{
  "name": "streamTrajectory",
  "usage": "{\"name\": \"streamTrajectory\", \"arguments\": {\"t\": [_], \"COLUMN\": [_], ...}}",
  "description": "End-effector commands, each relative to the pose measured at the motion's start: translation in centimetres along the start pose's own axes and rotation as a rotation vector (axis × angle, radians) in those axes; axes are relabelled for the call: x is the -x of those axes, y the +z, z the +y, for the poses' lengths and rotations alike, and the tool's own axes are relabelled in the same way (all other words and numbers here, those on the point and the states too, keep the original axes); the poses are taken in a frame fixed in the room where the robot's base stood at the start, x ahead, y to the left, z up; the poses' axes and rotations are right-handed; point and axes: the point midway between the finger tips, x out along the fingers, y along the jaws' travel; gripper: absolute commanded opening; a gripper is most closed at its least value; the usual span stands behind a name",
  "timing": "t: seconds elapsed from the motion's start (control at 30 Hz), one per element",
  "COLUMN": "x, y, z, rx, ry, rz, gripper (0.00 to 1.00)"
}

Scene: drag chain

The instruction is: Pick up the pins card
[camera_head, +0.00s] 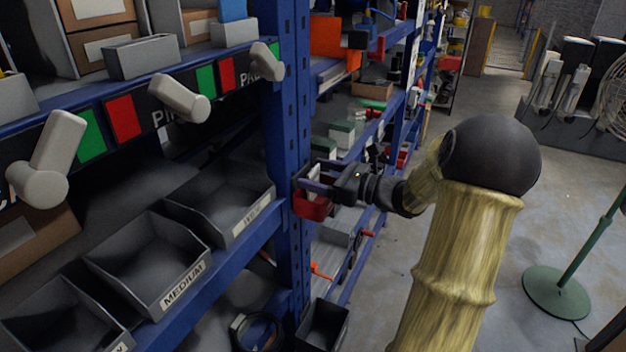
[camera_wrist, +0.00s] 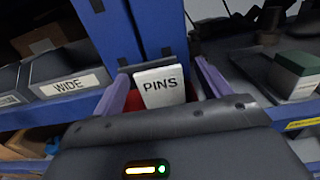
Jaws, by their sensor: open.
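The pins card (camera_wrist: 160,87) is white with the word PINS, and stands in a red bin (camera_head: 312,208) fixed at the blue rack post. In the head view the card (camera_head: 314,174) shows only as a small pale patch above the bin. My gripper (camera_wrist: 160,88) is open, with one purple finger on each side of the card. Gaps show between the card and both fingers in the wrist view. In the head view my gripper (camera_head: 317,180) reaches in from the right at the bin. The card's lower part is hidden by my gripper body in the wrist view.
The blue rack post (camera_head: 284,120) stands right beside the bin. Grey bins labelled MEDIUM (camera_head: 150,262) and WIDE (camera_wrist: 68,78) sit on the shelf to the left. A green-topped box (camera_wrist: 295,72) is to the right. Open floor (camera_head: 400,270) lies right of the rack.

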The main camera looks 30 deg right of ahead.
Motion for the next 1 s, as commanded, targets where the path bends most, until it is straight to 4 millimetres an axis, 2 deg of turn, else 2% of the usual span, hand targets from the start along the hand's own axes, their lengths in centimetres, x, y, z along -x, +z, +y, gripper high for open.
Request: {"name": "streamTrajectory", "arguments": {"t": [0.47,0.57,0.73,1.0], "x": [-0.11,-0.08,-0.05,-0.03], "y": [-0.06,-0.06,-0.06,-0.05], "z": [0.08,0.06,0.04,0.03], "rx": [0.0,0.0,0.0,0.001], "ry": [0.002,0.001,0.001,0.001], "rz": [0.0,0.0,0.001,0.001], "gripper": [0.76,0.61,0.29,0.28]}}
